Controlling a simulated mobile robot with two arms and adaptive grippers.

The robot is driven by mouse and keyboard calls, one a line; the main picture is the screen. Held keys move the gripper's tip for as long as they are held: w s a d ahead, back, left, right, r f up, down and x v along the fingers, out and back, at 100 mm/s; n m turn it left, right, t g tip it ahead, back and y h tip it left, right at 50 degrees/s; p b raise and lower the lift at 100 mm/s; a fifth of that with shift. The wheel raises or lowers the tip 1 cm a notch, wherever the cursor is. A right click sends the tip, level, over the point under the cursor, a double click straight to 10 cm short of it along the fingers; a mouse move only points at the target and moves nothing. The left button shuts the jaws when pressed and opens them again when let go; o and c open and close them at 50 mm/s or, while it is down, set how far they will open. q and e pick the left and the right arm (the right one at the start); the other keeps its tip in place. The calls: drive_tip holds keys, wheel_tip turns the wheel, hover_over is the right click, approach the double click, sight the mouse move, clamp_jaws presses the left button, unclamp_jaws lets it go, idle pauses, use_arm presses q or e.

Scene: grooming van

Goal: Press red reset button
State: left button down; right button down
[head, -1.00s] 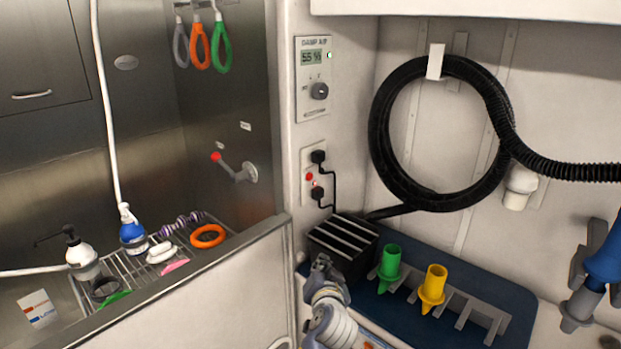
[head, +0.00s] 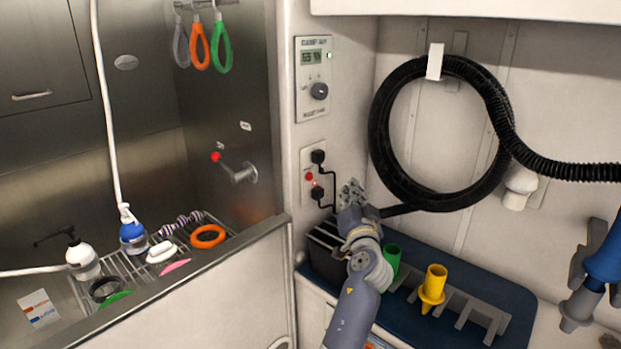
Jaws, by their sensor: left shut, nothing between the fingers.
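The red reset button (head: 309,177) is a small red dot on the white wall outlet plate (head: 306,160), between two black plugs. A small light shows just below it. My left gripper (head: 350,187) is shut and empty. In the picture it is to the right of the outlet plate and slightly lower than the button, apart from it. The button is in clear view.
Black plugs (head: 318,194) with cords sit on the plate. A black slatted box (head: 323,250), a green nozzle (head: 392,257) and a yellow nozzle (head: 433,284) stand on the blue counter. A coiled black hose (head: 383,150) hangs at right. A humidity panel (head: 313,80) is above.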

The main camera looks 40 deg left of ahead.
sight(309, 177)
use_arm(q)
drive_tip(key=a+p, duration=0.2)
drive_tip(key=a, duration=0.6)
drive_tip(key=shift+w+a, duration=0.35)
drive_tip(key=shift+a, duration=0.05)
drive_tip(key=shift+a, duration=0.1)
idle(1.0)
drive_tip(key=shift+a, duration=0.35)
drive_tip(key=shift+a, duration=0.45)
idle(0.6)
drive_tip(key=shift+d, duration=0.15)
idle(0.3)
drive_tip(key=shift+d+b, duration=0.35)
drive_tip(key=shift+d, duration=0.4)
